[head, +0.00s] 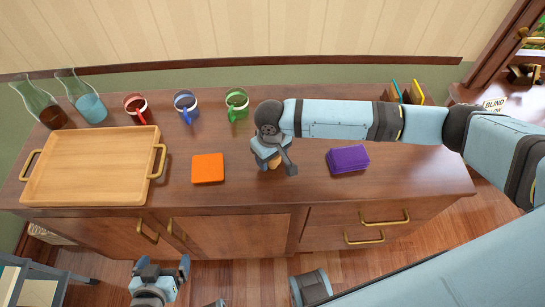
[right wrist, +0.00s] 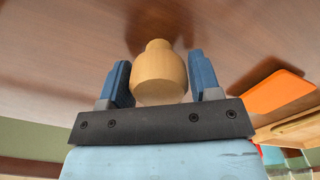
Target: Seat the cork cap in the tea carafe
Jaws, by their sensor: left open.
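The cork cap (head: 275,162) is a pale tan, stepped round piece. My right gripper (head: 269,158) points down around it, right of the orange square. In the right wrist view the cork cap (right wrist: 159,75) fills the space between the two blue fingers, its narrower end away from the palm. I cannot tell whether it touches the counter. The tea carafe (head: 38,103), clear glass with dark brown liquid, stands at the counter's far left; its mouth shows no cap. My left gripper (head: 163,268) is open and empty, low in front of the cabinet.
A second carafe (head: 86,98) with blue liquid stands beside the tea carafe. A wooden tray (head: 95,165) lies in front of both. Red (head: 135,106), blue (head: 187,105) and green (head: 236,103) mugs stand behind the orange square (head: 207,168). A purple stack (head: 347,158) lies right of my right gripper.

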